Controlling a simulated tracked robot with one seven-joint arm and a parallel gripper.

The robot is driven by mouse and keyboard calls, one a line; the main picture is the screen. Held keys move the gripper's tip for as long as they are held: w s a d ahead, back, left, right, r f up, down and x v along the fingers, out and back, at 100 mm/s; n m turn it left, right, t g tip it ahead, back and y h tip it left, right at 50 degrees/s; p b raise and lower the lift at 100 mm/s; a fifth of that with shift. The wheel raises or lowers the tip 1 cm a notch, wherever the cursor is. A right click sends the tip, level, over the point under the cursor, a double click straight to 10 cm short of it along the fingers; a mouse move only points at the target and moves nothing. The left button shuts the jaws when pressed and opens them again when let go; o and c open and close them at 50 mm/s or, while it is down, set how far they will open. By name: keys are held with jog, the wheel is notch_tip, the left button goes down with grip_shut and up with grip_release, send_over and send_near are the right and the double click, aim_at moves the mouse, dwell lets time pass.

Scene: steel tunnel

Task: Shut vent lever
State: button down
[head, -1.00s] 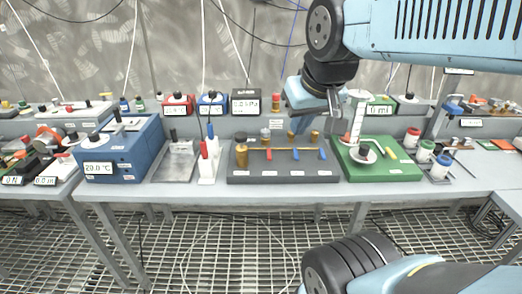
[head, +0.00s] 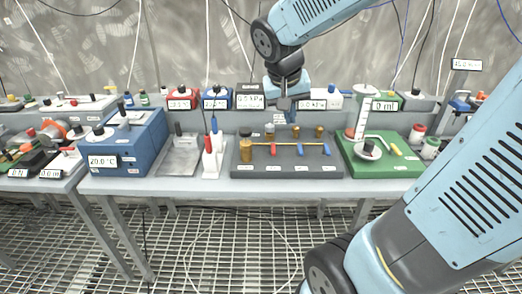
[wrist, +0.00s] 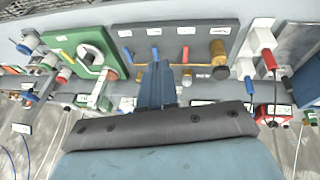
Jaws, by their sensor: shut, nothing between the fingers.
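A dark grey board (head: 265,170) on the bench carries a brass pipe with a red lever (head: 273,150), a middle blue lever (head: 299,150) and a right blue lever (head: 326,149). The labels are too small to read, so I cannot tell which is the vent lever. In the wrist view the board (wrist: 205,40) appears turned round, with the red lever (wrist: 185,55) right of the two blue ones. My gripper (head: 287,117) is shut and empty, above the board's back part. In the wrist view its fingers (wrist: 157,72) point at the middle blue lever; contact cannot be told.
A brass cylinder (head: 246,151) stands at the board's left end, with several brass knobs behind the pipe. Meter boxes line the back shelf.

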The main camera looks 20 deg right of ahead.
jog(key=w+a+f+m+h, duration=0.2)
jog(key=w+a+f+h, duration=0.2)
jog(key=w+f, duration=1)
jog(key=shift+w+a+f, duration=0.25)
jog(key=shift+w+a, duration=0.45)
jog(key=shift+a, duration=0.45)
